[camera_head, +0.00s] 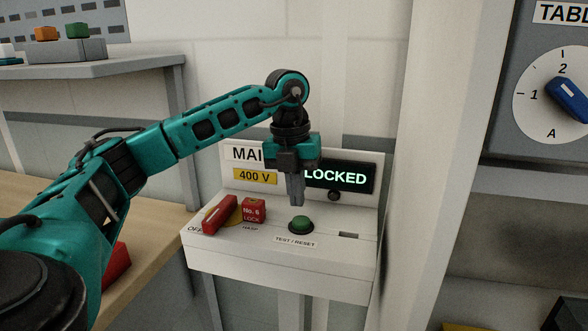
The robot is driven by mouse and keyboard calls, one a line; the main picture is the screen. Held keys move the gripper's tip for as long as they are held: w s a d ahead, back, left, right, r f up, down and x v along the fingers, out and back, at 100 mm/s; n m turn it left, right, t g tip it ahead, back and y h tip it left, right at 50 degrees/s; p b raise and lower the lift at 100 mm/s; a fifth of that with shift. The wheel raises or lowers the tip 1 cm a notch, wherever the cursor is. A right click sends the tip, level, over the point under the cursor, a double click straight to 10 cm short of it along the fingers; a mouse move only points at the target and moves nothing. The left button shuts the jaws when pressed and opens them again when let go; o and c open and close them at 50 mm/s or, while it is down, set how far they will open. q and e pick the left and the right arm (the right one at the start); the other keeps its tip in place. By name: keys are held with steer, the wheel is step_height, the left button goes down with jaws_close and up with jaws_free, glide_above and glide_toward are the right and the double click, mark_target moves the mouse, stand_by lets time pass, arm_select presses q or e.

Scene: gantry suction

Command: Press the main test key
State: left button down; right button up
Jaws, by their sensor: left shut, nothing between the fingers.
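The green round key (301,223), above the label "TEST / RESET" (296,242), sits on the sloped top of a white console (265,262). My left gripper (296,203) is shut and empty, pointing down just above the green key. A small gap seems to show between its tips and the key, but I cannot tell the exact distance. My left gripper partly covers the console's "MAI..." sign (243,154). My right gripper is not in view.
Left of the key are a red handle (219,214) and a red "No. 6 LOCK" padlock (253,210). A black knob (334,196) is below the display. A pale wall column (427,180) stands to the right, then a grey panel with a blue dial (570,97). A wooden bench (150,235) is at left.

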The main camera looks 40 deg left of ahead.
mark_target(299, 219)
arm_select(q)
steer(key=shift+d+f, duration=0.1)
steer(key=shift+f, duration=1.5)
